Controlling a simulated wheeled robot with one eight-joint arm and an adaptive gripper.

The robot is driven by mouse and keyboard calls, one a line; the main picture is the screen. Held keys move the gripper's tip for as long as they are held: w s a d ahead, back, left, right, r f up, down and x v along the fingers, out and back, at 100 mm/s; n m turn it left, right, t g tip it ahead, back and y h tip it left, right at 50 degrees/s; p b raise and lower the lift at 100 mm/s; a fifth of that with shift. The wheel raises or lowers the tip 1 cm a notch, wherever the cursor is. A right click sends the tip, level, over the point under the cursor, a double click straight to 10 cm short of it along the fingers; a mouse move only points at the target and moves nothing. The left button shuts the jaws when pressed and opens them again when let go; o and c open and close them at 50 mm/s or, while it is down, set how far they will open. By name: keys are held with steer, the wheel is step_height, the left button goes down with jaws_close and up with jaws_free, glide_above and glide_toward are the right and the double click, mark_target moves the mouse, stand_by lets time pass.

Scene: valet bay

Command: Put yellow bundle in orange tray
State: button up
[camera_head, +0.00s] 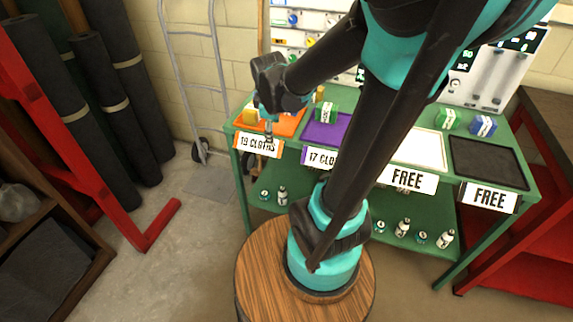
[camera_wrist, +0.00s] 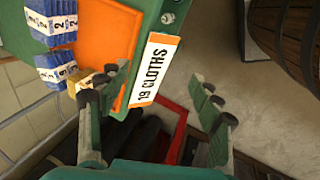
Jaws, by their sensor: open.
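The orange tray (camera_head: 287,124) lies at the left end of the green table, behind its "19 CLOTHS" label. It also shows in the wrist view (camera_wrist: 112,45). A yellow bundle (camera_head: 250,116) is at the tray's back left corner; I cannot tell if it rests inside. In the wrist view the yellow bundle (camera_wrist: 79,82) is partly hidden by a finger. My gripper (camera_head: 269,137) hangs over the tray, right of the bundle. In the wrist view my gripper (camera_wrist: 160,76) has its fingers spread wide, with nothing between them.
Blue bundles (camera_wrist: 52,28) stand behind the tray in the wrist view. A purple tray (camera_head: 321,132), a white tray (camera_head: 425,150) and a black tray (camera_head: 488,162) continue rightward. A red frame (camera_head: 75,140) is at left.

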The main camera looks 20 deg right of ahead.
steer(key=s+d+f+m+y, duration=0.1)
steer(key=s+f+m, duration=0.5)
steer(key=s+m, duration=0.5)
steer(key=shift+s+d+f+m, duration=0.15)
steer(key=shift+s+f+m, duration=0.15)
steer(key=shift+m, duration=0.5)
steer(key=shift+r, duration=0.1)
